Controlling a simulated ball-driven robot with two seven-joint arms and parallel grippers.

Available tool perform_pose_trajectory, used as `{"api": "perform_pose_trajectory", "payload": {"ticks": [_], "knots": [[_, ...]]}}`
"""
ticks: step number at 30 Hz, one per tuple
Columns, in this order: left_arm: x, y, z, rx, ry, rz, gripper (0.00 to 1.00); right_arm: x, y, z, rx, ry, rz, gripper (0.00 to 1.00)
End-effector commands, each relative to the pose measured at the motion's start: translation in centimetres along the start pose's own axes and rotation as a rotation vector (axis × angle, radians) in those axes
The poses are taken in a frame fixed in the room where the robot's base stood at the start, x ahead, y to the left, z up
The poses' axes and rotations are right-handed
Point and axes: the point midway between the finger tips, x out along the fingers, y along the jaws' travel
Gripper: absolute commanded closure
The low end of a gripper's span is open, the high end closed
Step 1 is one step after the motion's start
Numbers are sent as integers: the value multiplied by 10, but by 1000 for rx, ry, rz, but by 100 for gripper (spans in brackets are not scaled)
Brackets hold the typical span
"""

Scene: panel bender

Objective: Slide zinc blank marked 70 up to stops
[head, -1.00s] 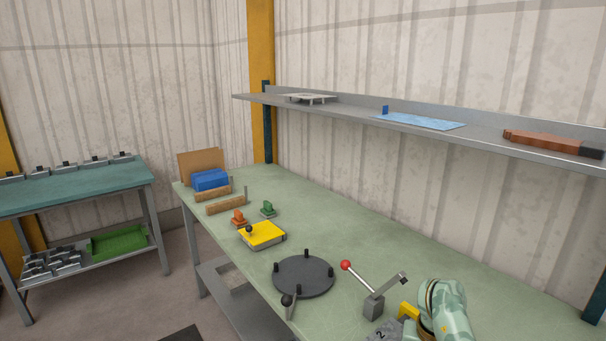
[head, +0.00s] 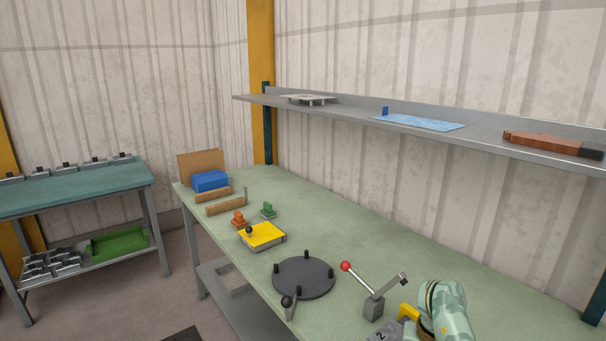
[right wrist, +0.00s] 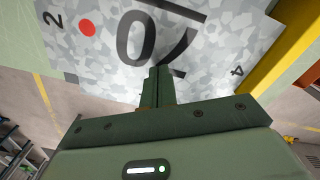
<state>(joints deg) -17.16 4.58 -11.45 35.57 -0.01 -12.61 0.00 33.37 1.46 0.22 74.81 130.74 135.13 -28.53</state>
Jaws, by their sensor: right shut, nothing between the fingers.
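The zinc blank (right wrist: 205,50) fills the top of the right wrist view, a mottled grey sheet with a large black 70, a red dot, and a small 2 and 4 near its corners. My right gripper (right wrist: 157,72) is shut and empty, its fingertips over the blank beside the 70. Whether they touch it I cannot tell. In the head view only a corner of the blank (head: 383,332), with the 2, shows at the bottom edge. A yellow piece (head: 408,311) stands close to it; I cannot tell if they touch. My left gripper is out of view.
A lever with a red knob (head: 346,266) stands on the green bench just left of the yellow piece. A dark round plate with pegs (head: 304,278) and a yellow-topped block (head: 262,235) lie farther left. The bench behind the lever is clear.

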Motion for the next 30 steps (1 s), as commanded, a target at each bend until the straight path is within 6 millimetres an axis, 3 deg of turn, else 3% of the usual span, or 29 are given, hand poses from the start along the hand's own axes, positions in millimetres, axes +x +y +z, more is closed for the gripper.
{"api": "perform_pose_trajectory", "payload": {"ticks": [30], "knots": [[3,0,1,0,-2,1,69,6,-1,-1,0,0,0,100]]}}
